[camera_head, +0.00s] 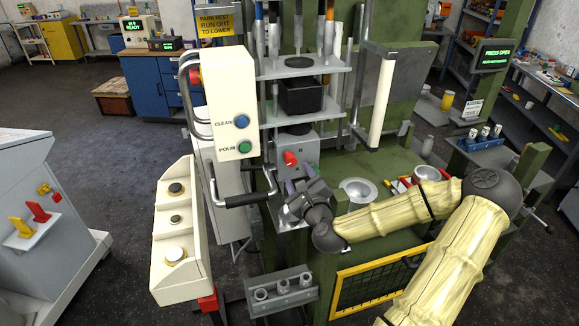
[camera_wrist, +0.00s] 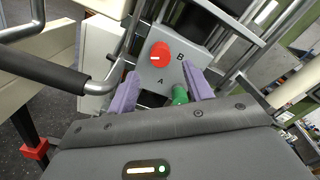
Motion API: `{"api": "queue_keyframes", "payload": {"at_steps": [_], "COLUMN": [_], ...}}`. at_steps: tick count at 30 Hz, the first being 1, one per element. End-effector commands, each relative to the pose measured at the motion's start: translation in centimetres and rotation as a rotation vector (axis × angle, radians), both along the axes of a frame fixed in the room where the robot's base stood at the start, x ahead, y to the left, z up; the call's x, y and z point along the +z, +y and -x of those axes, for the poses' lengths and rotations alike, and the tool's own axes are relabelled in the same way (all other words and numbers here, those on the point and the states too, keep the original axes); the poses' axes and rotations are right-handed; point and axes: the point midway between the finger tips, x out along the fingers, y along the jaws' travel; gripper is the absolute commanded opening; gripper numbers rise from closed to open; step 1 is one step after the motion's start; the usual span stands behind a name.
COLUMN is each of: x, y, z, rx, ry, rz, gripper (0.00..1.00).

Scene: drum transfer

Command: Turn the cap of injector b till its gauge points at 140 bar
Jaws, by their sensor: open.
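A red round knob (camera_head: 290,157) sits on a grey panel (camera_head: 306,150) of the green machine. No gauge reading in bar can be made out. My gripper (camera_wrist: 162,76) is open, its purple fingers apart and empty, short of the knob. In the head view my gripper (camera_head: 300,180) is just below the panel. A green cylinder (camera_wrist: 180,95) shows near the right finger.
A black-gripped handle (camera_head: 247,200) and bent metal bars stand close left of my gripper. A silver bowl (camera_head: 358,190) is to the right. Racks with several metal cylinders stand at the front (camera_head: 283,294) and right (camera_head: 484,142).

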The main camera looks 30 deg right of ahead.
Motion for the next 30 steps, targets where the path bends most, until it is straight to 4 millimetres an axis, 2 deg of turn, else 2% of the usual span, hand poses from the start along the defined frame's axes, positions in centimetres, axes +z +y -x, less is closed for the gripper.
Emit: {"api": "queue_keyframes", "payload": {"at_steps": [16, 21, 28, 29, 30], "x": [0.3, 0.1, 0.0, 0.0, 0.0], "y": [-1.1, -1.3, -1.3, -1.3, -1.3], "z": [-7.8, -8.7, -8.8, -8.8, -8.8], "rx": [0.001, 0.001, 0.001, 0.001, 0.001], "ry": [-0.001, -0.001, 0.000, 0.000, 0.000], "rz": [-0.002, -0.001, 0.000, 0.000, 0.000], "gripper": [0.51, 0.51, 0.51, 0.49, 0.41]}}
